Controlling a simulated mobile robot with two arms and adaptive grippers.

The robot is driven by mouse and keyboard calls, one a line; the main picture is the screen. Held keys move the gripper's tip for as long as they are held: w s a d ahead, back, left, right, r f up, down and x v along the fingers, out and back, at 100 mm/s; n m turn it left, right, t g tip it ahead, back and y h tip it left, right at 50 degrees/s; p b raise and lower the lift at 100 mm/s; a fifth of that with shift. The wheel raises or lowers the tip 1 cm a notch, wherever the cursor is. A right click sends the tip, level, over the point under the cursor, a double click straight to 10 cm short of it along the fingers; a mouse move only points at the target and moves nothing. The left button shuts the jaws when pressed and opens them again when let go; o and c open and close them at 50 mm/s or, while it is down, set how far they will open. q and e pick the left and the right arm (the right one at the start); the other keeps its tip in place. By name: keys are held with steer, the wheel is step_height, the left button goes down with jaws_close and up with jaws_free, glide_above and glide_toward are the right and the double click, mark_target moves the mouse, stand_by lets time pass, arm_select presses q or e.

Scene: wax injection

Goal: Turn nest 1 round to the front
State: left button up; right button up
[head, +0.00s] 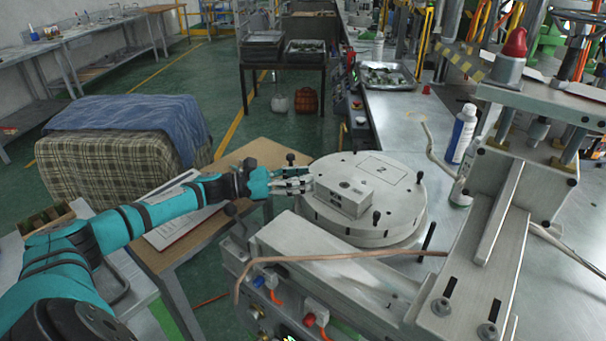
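A round pale grey turntable (400,208) sits on the machine bench. A grey block with small dark holes (343,196) stands on its front left part. An outlined rectangle with a dark mark like a sideways 2 (382,169) lies on the far right part; I cannot read a 1 anywhere. A black-knobbed peg (376,218) stands near the front rim, and another (291,159) shows at the left. My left gripper (308,181) is at the turntable's left rim, by the block and below the left peg. Whether it touches is unclear, as is its finger gap. My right gripper is out of view.
A grey press (500,215) with a red-topped part (513,47) stands right of the turntable. A copper-coloured tube (350,255) crosses in front. A blue and white bottle (463,133) stands behind right. A wooden table (245,155) lies under my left arm.

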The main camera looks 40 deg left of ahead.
arm_select(q)
steer(key=shift+w+d, duration=0.2)
steer(key=shift+d, duration=0.05)
jaws_close()
stand_by(0.4)
